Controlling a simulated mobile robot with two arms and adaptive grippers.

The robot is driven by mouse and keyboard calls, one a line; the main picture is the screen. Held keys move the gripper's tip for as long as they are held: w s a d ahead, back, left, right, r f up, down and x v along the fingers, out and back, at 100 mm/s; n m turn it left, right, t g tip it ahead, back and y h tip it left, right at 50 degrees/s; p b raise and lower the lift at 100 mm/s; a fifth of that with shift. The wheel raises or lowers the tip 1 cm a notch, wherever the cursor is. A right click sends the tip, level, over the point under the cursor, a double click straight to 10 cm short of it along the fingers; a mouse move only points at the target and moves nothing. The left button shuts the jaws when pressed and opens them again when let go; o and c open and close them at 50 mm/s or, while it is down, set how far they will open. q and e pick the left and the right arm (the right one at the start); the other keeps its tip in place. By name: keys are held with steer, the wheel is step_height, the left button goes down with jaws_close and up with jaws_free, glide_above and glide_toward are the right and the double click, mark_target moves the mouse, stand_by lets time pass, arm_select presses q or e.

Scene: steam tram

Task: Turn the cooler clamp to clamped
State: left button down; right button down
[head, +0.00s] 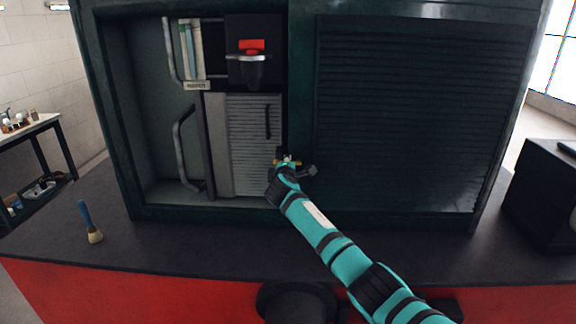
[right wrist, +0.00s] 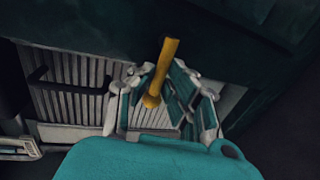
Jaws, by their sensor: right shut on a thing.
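The cooler clamp shows as a yellow lever (right wrist: 162,68) in the right wrist view, standing between my fingers with its rounded end toward me. My right gripper (right wrist: 157,88) is shut on this lever. In the head view the gripper (head: 288,165) is at the lower right corner of the ribbed cooler panel (head: 252,150), and only a small bit of yellow shows there. The clamp's pivot is hidden, so I cannot read its position. My left gripper is out of view.
A large slatted panel (head: 400,110) lies right of the gripper. A blue-handled brush (head: 90,222) stands at left on the dark ledge.

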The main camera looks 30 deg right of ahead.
steer(key=c, duration=1.3)
jaws_free()
steer(key=shift+c, duration=0.2)
steer(key=v, duration=1.2)
